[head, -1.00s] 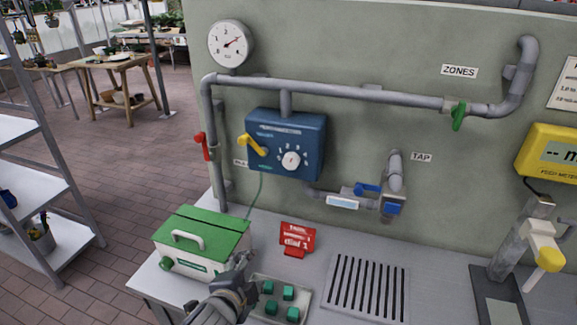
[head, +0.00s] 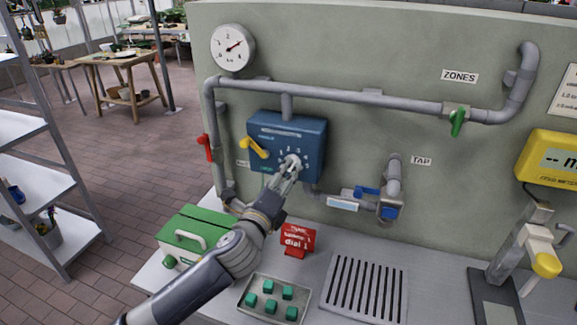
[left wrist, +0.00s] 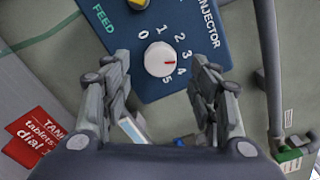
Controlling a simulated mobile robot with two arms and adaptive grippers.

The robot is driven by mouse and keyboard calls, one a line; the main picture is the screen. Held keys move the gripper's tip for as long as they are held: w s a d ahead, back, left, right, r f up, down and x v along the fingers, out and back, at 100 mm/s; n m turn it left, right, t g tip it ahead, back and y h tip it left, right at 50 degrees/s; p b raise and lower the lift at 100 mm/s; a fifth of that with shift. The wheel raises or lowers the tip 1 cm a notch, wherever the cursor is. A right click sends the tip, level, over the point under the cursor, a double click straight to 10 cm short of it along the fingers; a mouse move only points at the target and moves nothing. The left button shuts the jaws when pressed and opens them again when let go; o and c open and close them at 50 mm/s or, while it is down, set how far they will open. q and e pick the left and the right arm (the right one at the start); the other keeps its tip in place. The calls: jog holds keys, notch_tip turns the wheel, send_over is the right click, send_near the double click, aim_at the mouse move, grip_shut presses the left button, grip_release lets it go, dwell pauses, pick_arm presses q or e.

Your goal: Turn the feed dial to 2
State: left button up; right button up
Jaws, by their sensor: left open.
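The feed dial (head: 292,163) is a white round knob on the blue injector box (head: 312,135) on the wall. In the left wrist view the dial (left wrist: 159,60) has a red mark pointing right, towards the 3 and 4; I cannot tell exactly which. The numbers 0 to 5 run around it, with the 2 at its upper right. My left gripper (head: 288,172) is open in front of the dial. In the left wrist view its fingers (left wrist: 159,78) stand on either side of the dial, with gaps visible. Contact is not visible. My right gripper is not in view.
A yellow lever (head: 254,147) sits just left of the dial. Pipes and a blue-handled tap (head: 389,210) are to the right. Below are a red sign (head: 298,241), a green-lidded box (head: 190,233), a tray of green blocks (head: 246,306) and a drain grate (head: 364,290).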

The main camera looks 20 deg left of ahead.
pick_arm(q)
jog(key=shift+w+p, duration=0.4)
jog(key=shift+w, duration=1.6)
jog(key=shift+c, duration=0.6)
jog(key=c, duration=1)
